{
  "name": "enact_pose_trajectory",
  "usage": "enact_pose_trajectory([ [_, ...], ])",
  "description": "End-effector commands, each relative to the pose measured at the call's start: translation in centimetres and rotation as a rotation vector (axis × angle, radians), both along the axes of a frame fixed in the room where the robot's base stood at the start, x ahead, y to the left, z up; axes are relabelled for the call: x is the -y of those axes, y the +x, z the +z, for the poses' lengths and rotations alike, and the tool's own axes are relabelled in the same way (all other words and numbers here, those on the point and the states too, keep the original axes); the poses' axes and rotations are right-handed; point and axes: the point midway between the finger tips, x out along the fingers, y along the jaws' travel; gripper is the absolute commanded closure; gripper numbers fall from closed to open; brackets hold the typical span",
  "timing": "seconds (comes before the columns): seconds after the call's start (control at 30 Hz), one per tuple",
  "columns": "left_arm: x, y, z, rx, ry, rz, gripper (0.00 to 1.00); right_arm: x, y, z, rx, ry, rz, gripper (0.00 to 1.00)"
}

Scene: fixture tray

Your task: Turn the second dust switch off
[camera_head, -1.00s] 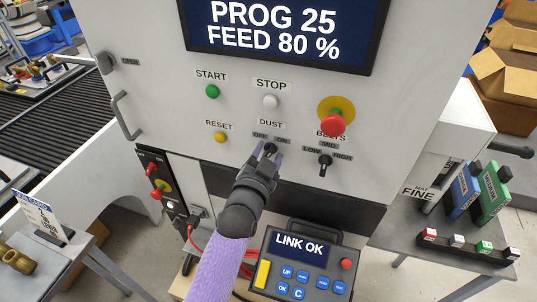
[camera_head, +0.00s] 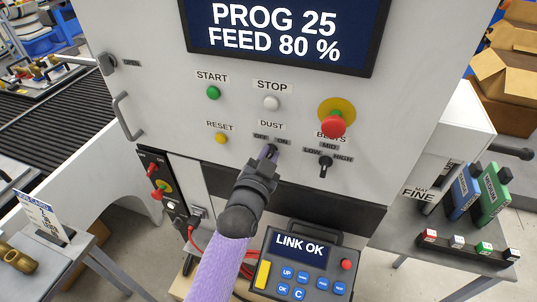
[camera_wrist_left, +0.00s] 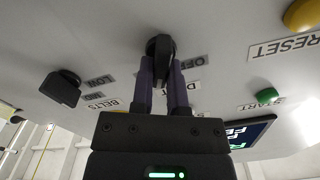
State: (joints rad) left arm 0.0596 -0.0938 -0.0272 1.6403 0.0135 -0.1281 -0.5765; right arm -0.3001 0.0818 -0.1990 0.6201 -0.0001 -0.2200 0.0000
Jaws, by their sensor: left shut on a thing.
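The dust switch (camera_head: 271,147) is a small black knob on the white machine panel, under the DUST label, with OFF at its upper left and ON at its upper right. My left gripper (camera_head: 268,153) reaches up from below with its purple fingers at the knob and largely covers it. In the left wrist view, the black dust knob (camera_wrist_left: 159,46) sits between the tips of the two fingers (camera_wrist_left: 163,68), which are shut on it. Which label the knob points to is hard to tell. Only one DUST label shows. My right gripper is not in view.
The black BELTS knob (camera_head: 325,161) is close on the right, below the red emergency button (camera_head: 333,124). The yellow RESET button (camera_head: 221,138), green START button (camera_head: 213,93) and white STOP button (camera_head: 271,103) are nearby.

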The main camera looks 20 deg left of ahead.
Motion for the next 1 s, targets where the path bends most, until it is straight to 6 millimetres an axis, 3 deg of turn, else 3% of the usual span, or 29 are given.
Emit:
enact_pose_trajectory([
  [1.0,-0.7,0.0,0.1,-0.029,-0.836,0.000,1.00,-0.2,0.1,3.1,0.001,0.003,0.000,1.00],
])
